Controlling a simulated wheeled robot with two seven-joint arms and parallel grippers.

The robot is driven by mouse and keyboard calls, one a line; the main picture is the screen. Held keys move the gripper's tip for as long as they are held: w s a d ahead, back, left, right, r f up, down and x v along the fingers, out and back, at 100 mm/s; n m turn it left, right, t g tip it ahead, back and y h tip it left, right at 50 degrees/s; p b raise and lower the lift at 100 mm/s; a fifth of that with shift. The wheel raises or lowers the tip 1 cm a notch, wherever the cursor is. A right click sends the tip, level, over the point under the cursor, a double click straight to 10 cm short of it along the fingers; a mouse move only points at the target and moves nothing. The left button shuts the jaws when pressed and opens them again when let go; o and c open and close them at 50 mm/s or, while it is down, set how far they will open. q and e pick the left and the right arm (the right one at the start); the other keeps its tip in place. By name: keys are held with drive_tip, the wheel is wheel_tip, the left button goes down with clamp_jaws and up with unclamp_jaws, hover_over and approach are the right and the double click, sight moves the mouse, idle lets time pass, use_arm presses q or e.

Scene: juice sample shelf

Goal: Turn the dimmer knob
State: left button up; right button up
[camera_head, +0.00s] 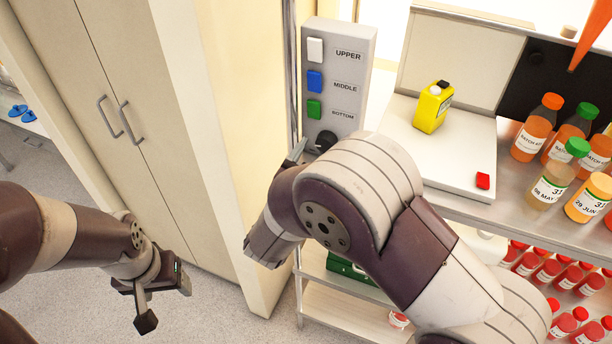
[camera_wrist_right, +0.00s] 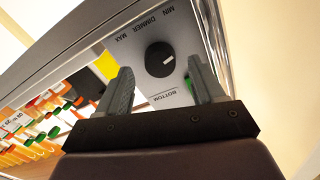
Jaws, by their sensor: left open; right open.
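The dimmer knob (camera_wrist_right: 160,59) is a round black knob with a white pointer line on a grey panel (camera_head: 367,48). In the right wrist view the labels MIN, DIMMER and MAX curve around it. My right gripper (camera_wrist_right: 158,82) is open in front of the panel, with the knob showing between and beyond its fingers; I cannot tell whether they touch it. In the head view the knob (camera_head: 326,139) is partly hidden behind my right arm. My left gripper (camera_head: 163,301) is open and empty at the lower left, over the floor, away from the panel.
White, blue and green switches (camera_head: 314,109) sit above the knob. A yellow bottle (camera_head: 431,107) stands on a white unit with a red button (camera_head: 483,181). Several juice bottles (camera_head: 535,128) stand at the right. A cream cabinet (camera_head: 60,50) is at the left.

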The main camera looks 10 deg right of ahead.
drive_tip(key=b+v, duration=0.2)
drive_tip(key=v, duration=0.8)
drive_tip(key=shift+s+a+b, duration=0.2)
drive_tip(key=shift+b, duration=0.1)
drive_tip(key=shift+f, duration=0.1)
